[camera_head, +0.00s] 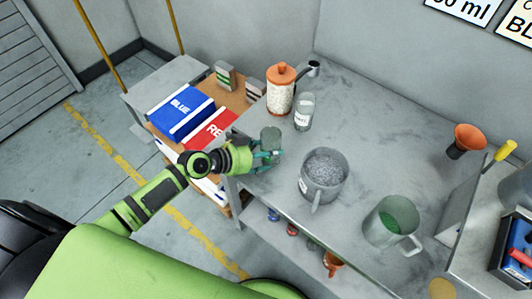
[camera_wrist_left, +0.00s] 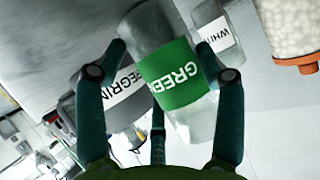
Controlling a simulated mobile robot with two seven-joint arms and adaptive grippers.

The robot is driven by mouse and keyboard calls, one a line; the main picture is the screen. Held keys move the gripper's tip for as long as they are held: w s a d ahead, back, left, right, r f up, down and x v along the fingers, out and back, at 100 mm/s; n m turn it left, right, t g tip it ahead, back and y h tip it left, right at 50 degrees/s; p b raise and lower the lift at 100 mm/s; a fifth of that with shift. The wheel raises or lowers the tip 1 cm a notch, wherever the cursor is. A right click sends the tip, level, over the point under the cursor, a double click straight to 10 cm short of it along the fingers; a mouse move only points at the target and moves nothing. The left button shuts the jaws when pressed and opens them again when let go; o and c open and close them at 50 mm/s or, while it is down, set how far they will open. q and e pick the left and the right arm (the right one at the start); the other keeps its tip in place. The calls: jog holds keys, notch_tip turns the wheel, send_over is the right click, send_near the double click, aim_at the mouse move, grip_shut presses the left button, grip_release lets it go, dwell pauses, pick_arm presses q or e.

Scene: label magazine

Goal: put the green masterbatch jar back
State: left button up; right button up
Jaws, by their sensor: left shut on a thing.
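The green masterbatch jar (camera_head: 270,136) is a clear jar near the left end of the grey bench in the head view. In the left wrist view the jar (camera_wrist_left: 172,75) shows its green label, tilted across the picture. My left gripper (camera_head: 266,152) is shut on it, with fingers (camera_wrist_left: 165,85) on both sides of the label. I cannot tell whether the jar's base touches the bench. A jar labelled WHITE (camera_head: 304,113) stands just behind it; it also shows in the left wrist view (camera_wrist_left: 213,32). My right gripper is not in view.
A jug of grey pellets (camera_head: 324,178) and an orange-lidded canister (camera_head: 281,96) stand close by. A green-tinted jug (camera_head: 390,222) and an orange funnel (camera_head: 465,140) are farther right. Blue (camera_head: 180,112) and red (camera_head: 212,130) boxes lie left of the bench (camera_head: 390,120).

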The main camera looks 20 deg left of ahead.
pick_arm(q)
jog(key=shift+f+b, duration=0.2)
jog(key=shift+b, duration=0.1)
jog(key=o, duration=1.3)
jog(key=shift+r, duration=0.1)
jog(key=shift+c, duration=0.2)
jog(key=shift+r+p, duration=0.2)
jog(key=shift+p, duration=0.15)
jog(key=shift+s+a, duration=0.2)
jog(key=shift+a, duration=0.05)
jog(key=b+v, duration=0.2)
jog(key=v, duration=0.9)
jog(key=shift+r, duration=0.2)
jog(key=shift+s+a, duration=0.1)
